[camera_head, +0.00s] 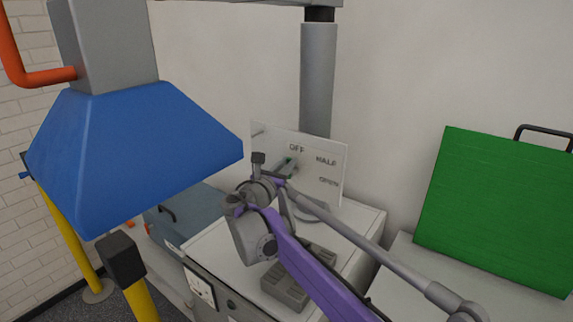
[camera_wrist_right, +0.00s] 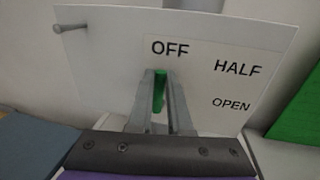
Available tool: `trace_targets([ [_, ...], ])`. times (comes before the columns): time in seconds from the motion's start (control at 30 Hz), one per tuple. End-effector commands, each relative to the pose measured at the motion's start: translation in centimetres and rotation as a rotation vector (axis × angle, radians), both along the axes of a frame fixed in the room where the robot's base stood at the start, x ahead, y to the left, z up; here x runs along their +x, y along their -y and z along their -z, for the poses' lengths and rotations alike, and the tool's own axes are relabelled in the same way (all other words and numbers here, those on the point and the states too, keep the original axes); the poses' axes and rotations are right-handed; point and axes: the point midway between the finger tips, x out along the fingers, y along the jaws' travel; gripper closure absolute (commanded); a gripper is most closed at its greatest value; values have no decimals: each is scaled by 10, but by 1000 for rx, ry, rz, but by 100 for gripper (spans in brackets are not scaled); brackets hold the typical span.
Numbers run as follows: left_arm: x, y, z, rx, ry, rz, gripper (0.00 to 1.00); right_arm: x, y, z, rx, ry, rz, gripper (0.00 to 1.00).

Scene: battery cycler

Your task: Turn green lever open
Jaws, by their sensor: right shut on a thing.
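The green lever (camera_wrist_right: 159,92) stands upright between my right gripper's fingers in the right wrist view, just below the word OFF. It shows only in small part in the head view (camera_head: 291,165). My right gripper (camera_wrist_right: 161,82) is shut on the lever. The white sign plate (camera_wrist_right: 95,50) behind it reads OFF, HALF and OPEN, with HALF and OPEN to the right of and lower than OFF. The lever's lower part is hidden by my gripper. My left gripper is not in view.
A blue hood (camera_head: 130,150) hangs at the left. A grey vertical pipe (camera_head: 318,80) rises behind the sign. A grey block (camera_head: 285,288) sits on the white cabinet top (camera_head: 213,247) below my right arm. A green panel (camera_head: 497,210) stands at the right.

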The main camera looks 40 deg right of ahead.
Motion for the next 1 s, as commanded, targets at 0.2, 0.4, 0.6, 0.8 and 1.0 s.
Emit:
trace_targets([
  [0.2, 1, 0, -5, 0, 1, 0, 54, -4, 1, 0, 25, 90, 0, 100],
  [0.4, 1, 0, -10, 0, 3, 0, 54, -10, 3, 2, 70, 242, 0, 100],
  [0.6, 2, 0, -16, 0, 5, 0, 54, -16, 5, 5, 123, 424, 0, 100],
  [0.8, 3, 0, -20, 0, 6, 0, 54, -22, 6, 10, 176, 607, 0, 100],
  [1.0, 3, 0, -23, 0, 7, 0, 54, -27, 8, 16, 228, 789, 0, 100],
])
